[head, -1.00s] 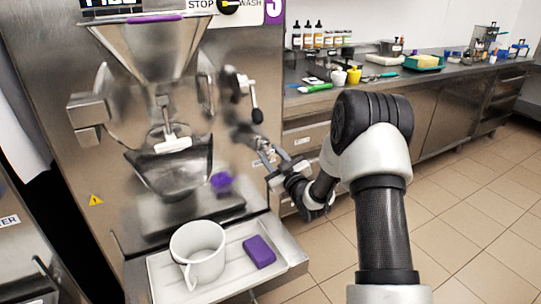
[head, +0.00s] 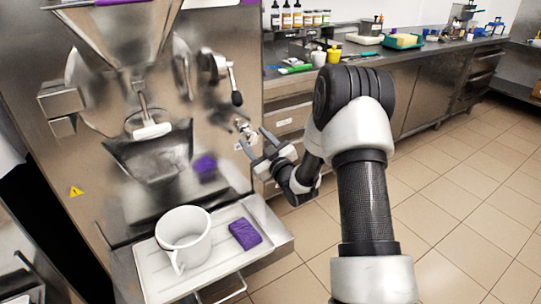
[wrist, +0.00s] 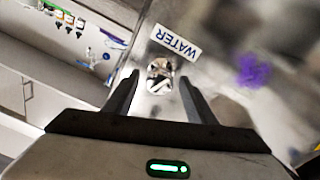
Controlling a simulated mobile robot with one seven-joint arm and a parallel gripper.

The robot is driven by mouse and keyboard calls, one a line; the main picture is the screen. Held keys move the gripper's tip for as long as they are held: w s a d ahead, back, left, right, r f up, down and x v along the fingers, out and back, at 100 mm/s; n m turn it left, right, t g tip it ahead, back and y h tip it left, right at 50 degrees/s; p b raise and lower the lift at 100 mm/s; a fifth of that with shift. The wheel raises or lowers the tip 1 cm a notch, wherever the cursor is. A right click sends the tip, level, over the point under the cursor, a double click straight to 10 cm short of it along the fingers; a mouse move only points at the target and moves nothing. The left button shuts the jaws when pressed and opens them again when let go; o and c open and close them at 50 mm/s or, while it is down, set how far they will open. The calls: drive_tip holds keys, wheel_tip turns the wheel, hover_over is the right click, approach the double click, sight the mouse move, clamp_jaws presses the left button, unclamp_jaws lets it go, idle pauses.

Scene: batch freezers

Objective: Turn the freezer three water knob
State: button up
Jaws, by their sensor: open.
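The water knob (wrist: 159,72) is a small shiny metal knob on the steel freezer front, beside a white label reading WATER (wrist: 177,42). It also shows, small, in the head view (head: 243,127). My gripper (head: 251,137) is open and faces the freezer front at its right edge. In the wrist view the knob lies between the two dark fingertips, with space on both sides. I see no contact, and cannot tell how far past the knob the fingers reach. The freezer front (head: 225,160) is brushed steel with purple parts.
A black-handled lever (head: 236,98) hangs above the knob. Below are a drip tray (head: 150,262), a white pitcher (head: 184,235) and a purple sponge (head: 244,233). A steel counter (head: 345,62) with bottles and cups stands behind. Tiled floor (head: 470,190) on the right is clear.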

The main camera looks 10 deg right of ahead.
drive_tip(key=p+v, duration=0.1)
drive_tip(key=v, duration=1.4)
drive_tip(key=shift+s+p, duration=0.25)
drive_tip(key=shift+p, duration=0.05)
drive_tip(key=shift+d, duration=0.15)
drive_tip(key=s+d+r+m+g+h, duration=0.1)
drive_tip(key=s+r+m+g+h, duration=0.15)
drive_tip(key=r, duration=0.35)
drive_tip(key=s+r+m+g+h, duration=0.1)
drive_tip(key=s+r+g+h, duration=0.1)
drive_tip(key=r+g+h, duration=0.3)
drive_tip(key=s+a+r+m+g+y, duration=0.1)
drive_tip(key=s+a+r+m+g, duration=0.15)
drive_tip(key=s, duration=0.95)
drive_tip(key=s+a+r+m+g+y, duration=0.1)
drive_tip(key=s+a+r+g, duration=0.2)
drive_tip(key=s, duration=1)
wheel_tip(320, 180, up, 25)
drive_tip(key=p, duration=2.6)
drive_tip(key=shift+w+a+t, duration=0.2)
drive_tip(key=shift+w+t, duration=0.2)
